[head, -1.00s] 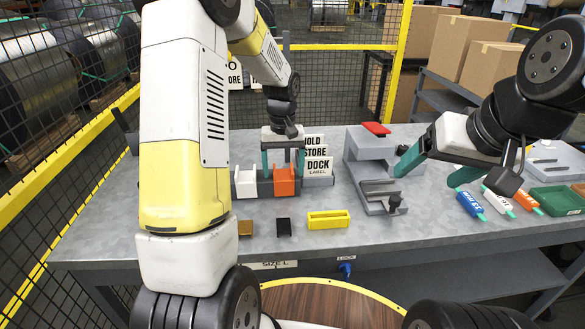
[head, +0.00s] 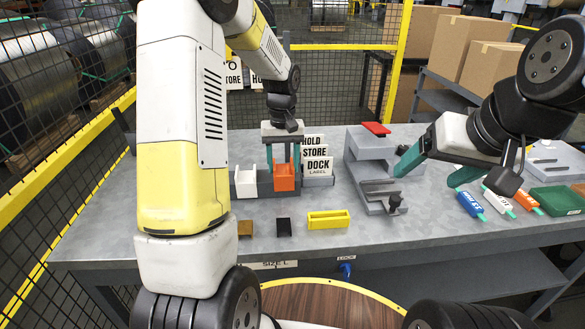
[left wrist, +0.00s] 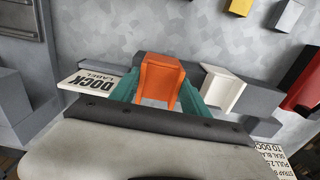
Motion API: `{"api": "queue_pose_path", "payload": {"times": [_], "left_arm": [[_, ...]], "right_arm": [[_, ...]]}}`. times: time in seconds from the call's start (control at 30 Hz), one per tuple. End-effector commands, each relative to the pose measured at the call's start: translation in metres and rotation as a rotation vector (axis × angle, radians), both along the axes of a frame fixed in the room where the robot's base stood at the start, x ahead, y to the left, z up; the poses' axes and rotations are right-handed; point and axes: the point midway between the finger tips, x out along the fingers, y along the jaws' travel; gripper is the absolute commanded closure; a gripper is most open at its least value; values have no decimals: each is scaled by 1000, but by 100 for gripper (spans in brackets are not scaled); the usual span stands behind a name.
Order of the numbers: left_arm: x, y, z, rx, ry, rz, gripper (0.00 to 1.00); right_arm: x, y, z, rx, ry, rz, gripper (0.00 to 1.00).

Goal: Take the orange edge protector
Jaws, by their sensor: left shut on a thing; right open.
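The orange edge protector (head: 284,178) sits at the grey rack (head: 265,187) on the table, beside the white edge protector (head: 246,182). In the left wrist view the orange edge protector (left wrist: 160,78) stands between the two green fingers of my left gripper (left wrist: 157,92). My left gripper (head: 283,163) points down and is shut on it, with a finger on each side. I cannot tell whether it is clear of the rack. My right gripper (head: 432,172) is open and empty, above the table to the right of the grey clamp-like stand (head: 373,165).
Brown (head: 245,228), black (head: 284,227) and yellow (head: 328,218) pieces lie in front of the rack. Label cards (head: 316,160) stand at its right. Blue (head: 470,204), white and orange tagged tools and a green tray (head: 556,200) lie at the right.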

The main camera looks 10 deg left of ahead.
Motion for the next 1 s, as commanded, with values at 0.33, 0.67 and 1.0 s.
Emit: {"api": "queue_pose_path", "payload": {"times": [0.33, 0.67, 1.0], "left_arm": [[0, 0, 29, 0, -2, 0, 86], [0, 0, 51, 0, -1, 0, 86], [0, 0, 52, 0, 0, 0, 58]], "right_arm": [[0, 0, 0, 0, 0, 0, 21], [0, 0, 0, 0, 0, 0, 21], [0, 0, 0, 0, 0, 0, 21]]}}
